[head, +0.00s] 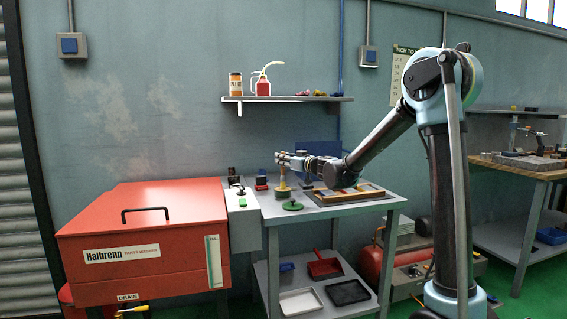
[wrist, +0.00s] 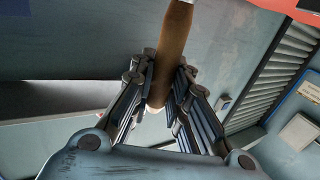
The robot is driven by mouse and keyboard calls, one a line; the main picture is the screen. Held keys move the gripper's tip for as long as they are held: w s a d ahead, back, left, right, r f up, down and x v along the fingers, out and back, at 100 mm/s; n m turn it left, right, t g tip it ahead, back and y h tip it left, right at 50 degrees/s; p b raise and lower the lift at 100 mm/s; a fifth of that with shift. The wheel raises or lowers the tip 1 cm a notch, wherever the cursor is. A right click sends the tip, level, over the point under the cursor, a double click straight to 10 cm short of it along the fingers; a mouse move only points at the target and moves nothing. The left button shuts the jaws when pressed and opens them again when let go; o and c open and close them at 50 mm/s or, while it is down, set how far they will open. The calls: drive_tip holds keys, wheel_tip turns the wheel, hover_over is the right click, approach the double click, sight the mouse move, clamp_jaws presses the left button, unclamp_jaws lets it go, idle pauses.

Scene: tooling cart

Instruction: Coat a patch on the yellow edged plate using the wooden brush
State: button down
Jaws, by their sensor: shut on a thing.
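My gripper (head: 281,160) is shut on the wooden brush (head: 282,182), which hangs roughly upright above the left part of the grey cart top. In the wrist view the fingers (wrist: 160,82) close on both sides of its brown handle (wrist: 173,45). The bristle end is out of the wrist view and too small to judge in the head view.
A green round object (head: 293,206) sits on the cart top (head: 385,204) near the front, close to the brush. Small dark items stand behind, at the left. A red parts washer (head: 140,235) adjoins the left side. A wall shelf (head: 290,99) hangs above.

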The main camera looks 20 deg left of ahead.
drive_tip(key=shift+r, duration=3.45)
drive_tip(key=shift+s+a, duration=0.1)
